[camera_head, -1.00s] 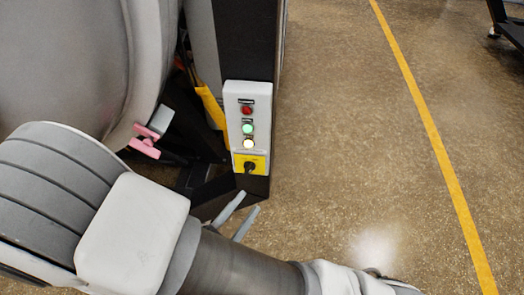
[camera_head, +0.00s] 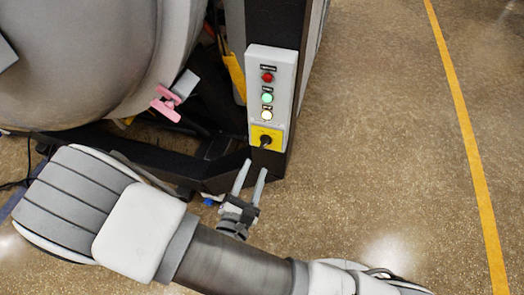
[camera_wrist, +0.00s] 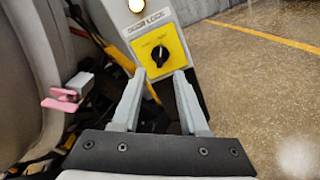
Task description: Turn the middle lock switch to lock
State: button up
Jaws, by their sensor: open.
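The lock switch is a black rotary knob (camera_head: 265,140) on a yellow plate (camera_head: 257,131) at the bottom of a grey control box (camera_head: 285,85). In the wrist view the knob (camera_wrist: 159,55) sits under a "DOOR LOCK" label (camera_wrist: 146,25), and its pointer direction is too small to tell surely. My gripper (camera_head: 254,168) is open and empty, just below the box in the head view. In the wrist view its two fingers (camera_wrist: 156,85) reach up toward the lower edge of the yellow plate, with the knob beyond and between them. I see no contact with the knob.
Red (camera_head: 267,77), green (camera_head: 267,98) and white (camera_head: 266,114) round buttons or lamps sit above the knob. The rounded grey furnace body (camera_head: 90,60) and a pink handle (camera_head: 167,103) are at left. The speckled floor (camera_head: 380,130) at right is clear.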

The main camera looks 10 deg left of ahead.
aim_at(264, 146)
jog(key=w, duration=0.5)
jog(key=w+b, duration=0.1)
jog(key=w, duration=0.1)
jog(key=shift+w+d, duration=0.25)
jog(key=shift+d, duration=0.05)
grip_shut()
